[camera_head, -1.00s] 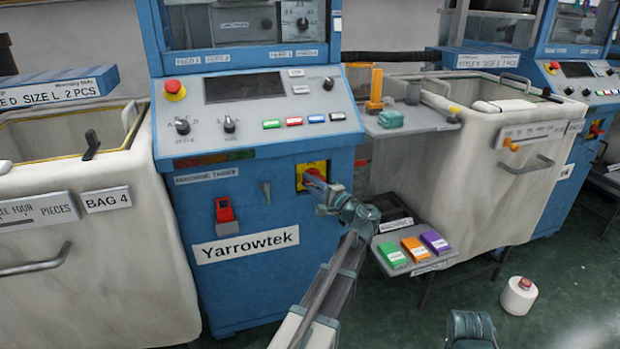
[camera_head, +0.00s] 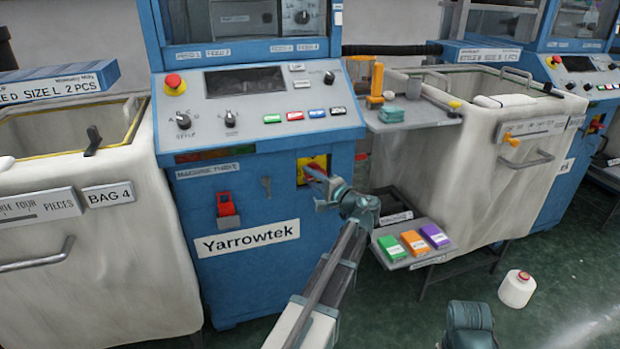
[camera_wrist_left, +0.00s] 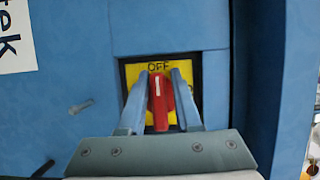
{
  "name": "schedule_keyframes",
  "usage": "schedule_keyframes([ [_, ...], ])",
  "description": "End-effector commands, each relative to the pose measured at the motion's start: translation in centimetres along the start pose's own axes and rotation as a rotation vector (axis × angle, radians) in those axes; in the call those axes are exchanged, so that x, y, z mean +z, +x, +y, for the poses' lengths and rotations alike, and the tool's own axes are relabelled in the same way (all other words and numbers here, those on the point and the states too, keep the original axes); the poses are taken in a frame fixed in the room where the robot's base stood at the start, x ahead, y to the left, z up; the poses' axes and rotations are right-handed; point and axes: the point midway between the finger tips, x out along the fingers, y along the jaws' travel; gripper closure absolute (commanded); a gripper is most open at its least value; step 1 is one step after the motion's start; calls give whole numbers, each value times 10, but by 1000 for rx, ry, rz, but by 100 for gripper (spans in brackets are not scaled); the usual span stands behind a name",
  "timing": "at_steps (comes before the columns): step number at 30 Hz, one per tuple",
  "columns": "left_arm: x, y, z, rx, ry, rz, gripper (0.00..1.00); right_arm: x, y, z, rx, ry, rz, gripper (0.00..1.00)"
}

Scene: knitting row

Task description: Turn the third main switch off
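The third machine's main switch is a yellow plate (camera_wrist_left: 194,88) with a red handle (camera_wrist_left: 157,102), low on the right of the blue cabinet. In the left wrist view the handle stands upright, its white mark toward the OFF label (camera_wrist_left: 159,67) at the top. My left gripper (camera_head: 309,172) is at this switch. Its fingers (camera_wrist_left: 160,85) lie on either side of the handle and look closed against it. In the head view the gripper hides part of the handle. My right gripper cannot be made out in the head view.
The control panel (camera_head: 262,117) with a red stop button (camera_head: 175,83) is above the switch. A red padlock-like part (camera_head: 228,208) is to its left. A small shelf (camera_head: 417,261) with green, orange and purple boxes stands at the right. A white container (camera_head: 517,289) is on the floor.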

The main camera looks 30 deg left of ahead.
Motion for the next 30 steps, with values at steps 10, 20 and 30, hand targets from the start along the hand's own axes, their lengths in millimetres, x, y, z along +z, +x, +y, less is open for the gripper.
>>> schedule_keyframes([
  [10,-5,-1,1,3,-1,14,49,0,0,0,0,0,0,100],
  [20,-2,-7,1,4,-1,12,49,0,0,0,0,0,0,100],
  [30,-2,-73,1,4,-1,16,49,0,0,0,0,0,0,100],
])
